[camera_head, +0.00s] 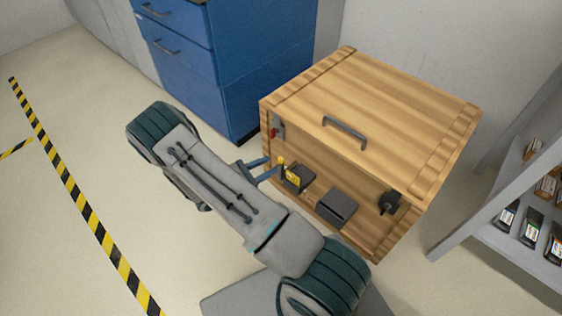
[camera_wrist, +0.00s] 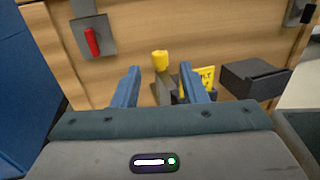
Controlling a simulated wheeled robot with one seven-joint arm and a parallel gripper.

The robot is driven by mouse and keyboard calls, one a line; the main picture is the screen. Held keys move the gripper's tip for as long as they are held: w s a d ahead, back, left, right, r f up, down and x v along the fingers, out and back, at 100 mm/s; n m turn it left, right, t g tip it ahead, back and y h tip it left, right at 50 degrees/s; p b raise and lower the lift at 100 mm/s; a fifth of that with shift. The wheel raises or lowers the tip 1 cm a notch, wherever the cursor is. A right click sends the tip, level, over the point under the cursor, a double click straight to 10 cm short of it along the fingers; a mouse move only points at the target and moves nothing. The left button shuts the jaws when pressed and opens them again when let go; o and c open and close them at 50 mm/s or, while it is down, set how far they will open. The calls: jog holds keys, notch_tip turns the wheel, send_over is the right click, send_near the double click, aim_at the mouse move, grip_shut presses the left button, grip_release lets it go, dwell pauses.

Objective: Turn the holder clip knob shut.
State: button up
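A yellow knob (camera_head: 281,160) sits on the front of the wooden cart, above a dark holder (camera_head: 299,178) with a yellow card (camera_head: 293,180). In the wrist view the yellow knob (camera_wrist: 160,59) tops a grey bar, and the yellow card (camera_wrist: 204,78) with dark lettering is to its right, partly behind a finger. My gripper (camera_wrist: 158,76) is open, its blue fingers apart and pointing at the cart front. The knob appears between and beyond the fingertips, with no clear contact. In the head view my gripper (camera_head: 262,169) is just left of the knob.
The wooden cart (camera_head: 400,105) has a lid with a grey handle (camera_head: 345,131). A red lever (camera_wrist: 93,41) is to the left, a dark box (camera_head: 337,207) and black fitting (camera_head: 389,203) to the right. A blue cabinet (camera_head: 265,60) stands behind, a shelf (camera_head: 490,215) at right.

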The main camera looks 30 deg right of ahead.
aim_at(281, 158)
jog(key=d, duration=0.4)
jog(key=d+b, duration=0.1)
jog(key=d, duration=0.1)
jog(key=shift+w, duration=0.25)
grip_shut()
